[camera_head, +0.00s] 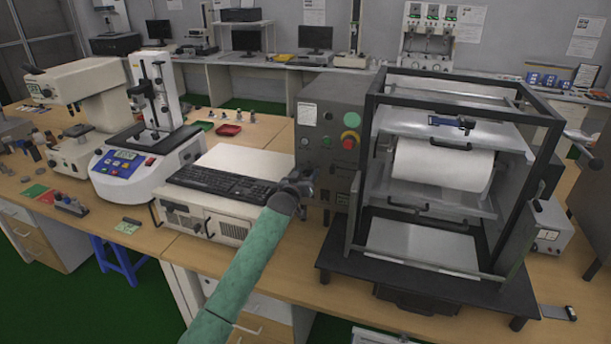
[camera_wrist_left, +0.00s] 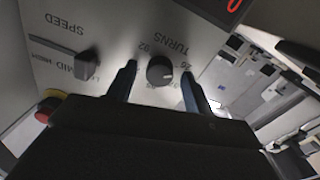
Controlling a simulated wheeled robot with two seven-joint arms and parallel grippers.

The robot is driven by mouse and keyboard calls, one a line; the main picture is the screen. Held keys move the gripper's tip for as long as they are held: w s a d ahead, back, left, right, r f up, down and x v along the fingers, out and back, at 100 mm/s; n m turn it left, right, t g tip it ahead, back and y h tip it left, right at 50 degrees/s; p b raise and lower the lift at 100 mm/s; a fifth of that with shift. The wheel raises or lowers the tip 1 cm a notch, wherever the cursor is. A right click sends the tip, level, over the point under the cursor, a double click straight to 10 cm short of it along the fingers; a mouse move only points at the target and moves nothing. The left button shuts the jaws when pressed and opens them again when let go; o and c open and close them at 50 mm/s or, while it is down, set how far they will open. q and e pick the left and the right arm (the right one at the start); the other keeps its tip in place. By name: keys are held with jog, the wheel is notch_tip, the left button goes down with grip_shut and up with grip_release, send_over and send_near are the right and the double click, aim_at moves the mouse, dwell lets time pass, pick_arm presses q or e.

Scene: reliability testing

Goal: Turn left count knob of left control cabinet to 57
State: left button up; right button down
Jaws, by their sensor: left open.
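The grey control cabinet (camera_head: 322,98) stands left of the black-framed machine in the head view. My left gripper (camera_head: 303,183) is in front of its lower face and hides part of it. In the left wrist view, a round dark knob (camera_wrist_left: 160,70) sits on a light panel (camera_wrist_left: 110,20) under the label "TURNS", with numbers around it that I cannot fully read. The open fingers of my left gripper (camera_wrist_left: 158,72) are on either side of this knob, with visible gaps. A second knob (camera_wrist_left: 87,64), by the "SPEED" label, is to the left. My right gripper is not in view.
A red and yellow stop button (camera_wrist_left: 48,105) is at the panel's left edge; part of a red display (camera_wrist_left: 233,5) shows at top. In the head view, a keyboard (camera_head: 222,183) on a white case lies left of the cabinet, and the black-framed machine (camera_head: 370,150) is right.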

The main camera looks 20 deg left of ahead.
pick_arm(q)
jog(key=c, duration=1)
